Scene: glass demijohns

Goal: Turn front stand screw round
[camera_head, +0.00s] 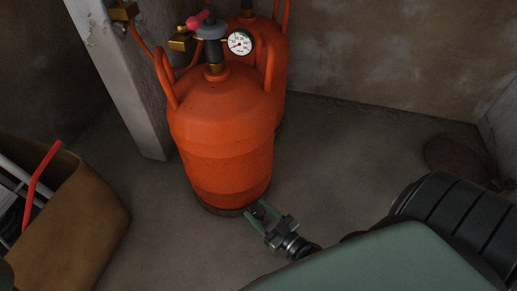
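My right gripper (256,208) has green fingers and reaches in from the lower right. Its fingers are spread apart beside the dark base ring (222,209) of the front orange gas cylinder (222,130). Something small and dark shows between the fingertips, too small to make out. I cannot tell whether the fingers touch the base. No stand screw can be clearly made out. A pink-red knob (197,19) sits on the valve on top of the front cylinder, beside a round white gauge (240,43). My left gripper is not in view.
A second orange cylinder (277,50) stands close behind the first. A pale post (118,85) rises on the left. A brown box (80,215) with a red bent bar (40,180) is at lower left.

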